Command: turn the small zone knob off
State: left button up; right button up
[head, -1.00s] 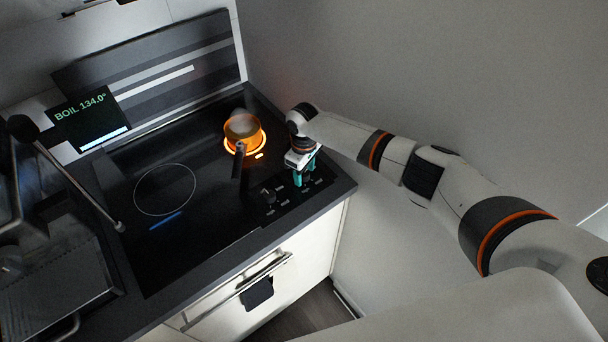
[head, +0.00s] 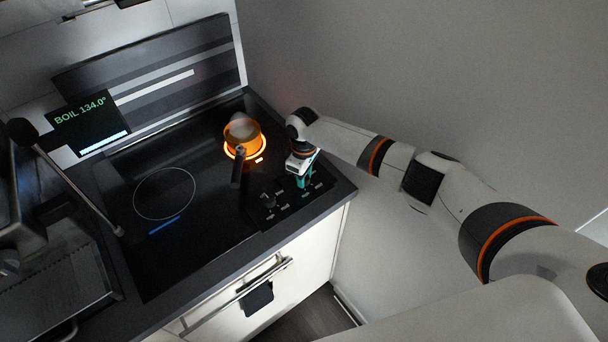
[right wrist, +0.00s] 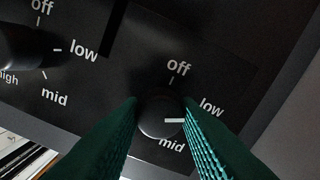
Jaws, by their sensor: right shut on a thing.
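In the right wrist view, a round black knob (right wrist: 158,117) stands between the two teal fingers of my right gripper (right wrist: 160,112), which is shut on it. Its white pointer mark faces right, between the "low" and "mid" labels; "off" is printed above. In the head view my right gripper (head: 304,181) reaches down onto the control panel at the right end of the black cooktop (head: 195,240), and hides the gripped knob. A second black knob (right wrist: 22,46) with its own labels is to the left, apart from the fingers. My left gripper is not in view.
An orange pot (head: 245,142) sits on a glowing ring, its dark handle pointing toward the front. An empty zone outline (head: 165,193) is at left. A display (head: 88,122) reads "BOIL 134.0°". A bare wall (head: 400,70) rises beyond the cooktop's right edge.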

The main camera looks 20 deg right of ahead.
jog(key=n+b, duration=0.1)
jog(key=n, duration=0.5)
jog(key=shift+n, duration=0.4)
jog(key=n+b, duration=0.1)
jog(key=n, duration=0.5)
jog(key=shift+n+b, duration=0.3)
jog(key=o, duration=1)
jog(key=shift+c, duration=0.2)
notch_tip(320, 180, up, 12)
jog(key=p, duration=0.8)
